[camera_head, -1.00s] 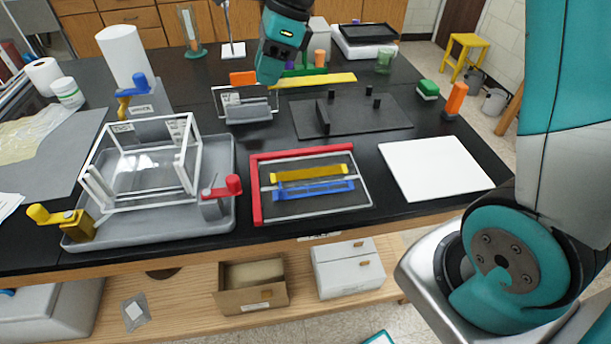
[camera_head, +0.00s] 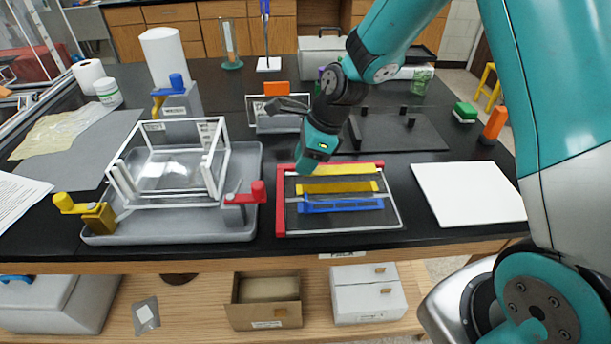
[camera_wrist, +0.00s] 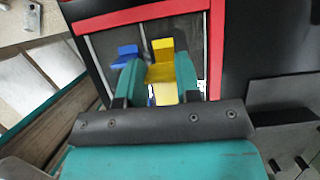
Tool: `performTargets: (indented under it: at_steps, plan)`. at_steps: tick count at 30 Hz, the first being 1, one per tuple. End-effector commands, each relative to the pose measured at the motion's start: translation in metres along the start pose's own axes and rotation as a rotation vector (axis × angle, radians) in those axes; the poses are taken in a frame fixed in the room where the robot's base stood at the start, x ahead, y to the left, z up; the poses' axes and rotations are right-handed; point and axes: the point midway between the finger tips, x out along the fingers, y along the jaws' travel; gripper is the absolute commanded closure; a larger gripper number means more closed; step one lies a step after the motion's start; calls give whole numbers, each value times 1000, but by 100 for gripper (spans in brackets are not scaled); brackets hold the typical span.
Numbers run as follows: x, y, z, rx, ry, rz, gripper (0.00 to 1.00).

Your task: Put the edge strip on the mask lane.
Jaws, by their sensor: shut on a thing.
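My gripper (camera_head: 304,168) is shut on a yellow edge strip (camera_head: 345,170) over the far part of the red-edged frame (camera_head: 281,211). The strip lies along the inside of the frame's far red bar. Whether it touches the surface below, I cannot tell. Nearer in the frame are another yellow bar (camera_head: 337,187) and a blue bar (camera_head: 341,205), parallel to the strip. In the wrist view, yellow shows between my teal fingers (camera_wrist: 158,80), which hide part of it. No label marks the mask lane legibly.
A grey tray (camera_head: 250,187) with a white wire frame and a red-handled clamp (camera_head: 246,195) stands close left. A white board (camera_head: 468,193) lies right. A dark plate (camera_head: 400,135) with short posts is behind. An orange-backed holder (camera_head: 277,89) stands behind left.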

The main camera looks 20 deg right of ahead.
Motion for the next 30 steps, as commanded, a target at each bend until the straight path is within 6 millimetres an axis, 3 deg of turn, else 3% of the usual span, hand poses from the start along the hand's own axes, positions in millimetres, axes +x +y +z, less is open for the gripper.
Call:
performTargets:
  at_steps: [12, 24, 25, 26, 30]
  plan:
    - [45, 0, -18, 1, 0, 2, 91]
    - [52, 0, -21, 0, -1, -1, 91]
    - [52, 0, -21, 0, -1, -1, 67]
    - [51, 0, -20, -1, -1, -1, 60]
    - [51, 0, -20, 0, -1, -1, 58]
